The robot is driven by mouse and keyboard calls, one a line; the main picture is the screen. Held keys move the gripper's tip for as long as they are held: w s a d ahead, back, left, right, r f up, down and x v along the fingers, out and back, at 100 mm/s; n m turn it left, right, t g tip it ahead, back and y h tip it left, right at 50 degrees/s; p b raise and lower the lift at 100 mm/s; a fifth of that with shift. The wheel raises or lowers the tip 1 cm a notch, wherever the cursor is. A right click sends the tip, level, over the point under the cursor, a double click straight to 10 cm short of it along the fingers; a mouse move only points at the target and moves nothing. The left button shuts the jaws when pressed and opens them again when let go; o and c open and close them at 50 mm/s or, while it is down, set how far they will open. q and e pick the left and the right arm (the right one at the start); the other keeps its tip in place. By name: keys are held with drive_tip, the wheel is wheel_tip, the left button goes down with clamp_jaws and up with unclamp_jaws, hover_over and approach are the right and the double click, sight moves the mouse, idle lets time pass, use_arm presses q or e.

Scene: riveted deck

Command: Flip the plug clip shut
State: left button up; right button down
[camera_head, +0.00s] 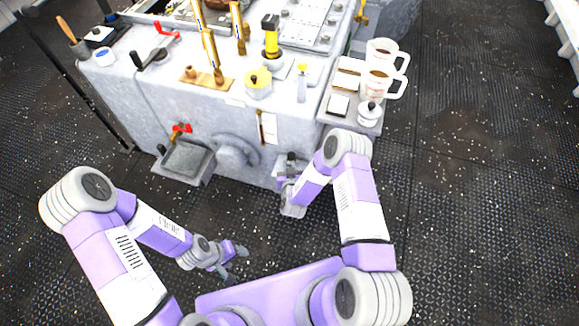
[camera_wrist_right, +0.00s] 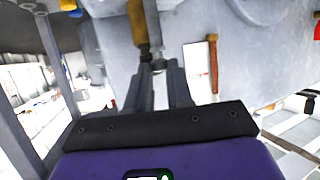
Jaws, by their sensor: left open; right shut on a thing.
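My right gripper (camera_wrist_right: 159,68) is shut at the lower end of a brass-coloured upright piece (camera_wrist_right: 142,28), which looks like the plug clip; its upper end runs out of the right wrist view. I cannot tell the clip's angle or whether it is closed. In the head view my right gripper (camera_head: 285,163) is low against the front of the grey machine (camera_head: 300,130), and my own arm hides the clip there. My left gripper (camera_head: 237,264) is open and empty over the dark floor, well away from the machine.
A wooden-handled tool (camera_head: 260,126) hangs on the machine's front, close to my right gripper. A tray (camera_head: 186,158) under a red-handled tap (camera_head: 181,128) juts out at the left. Mugs (camera_head: 379,83) stand on a side shelf (camera_head: 340,121). The floor around my left arm is clear.

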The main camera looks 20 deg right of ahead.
drive_tip(key=c, duration=1)
unclamp_jaws()
drive_tip(key=shift+c, duration=0.2)
drive_tip(key=shift+s, duration=0.1)
drive_tip(key=p+v, duration=0.3)
drive_tip(key=v, duration=0.4)
drive_tip(key=shift+s, duration=0.2)
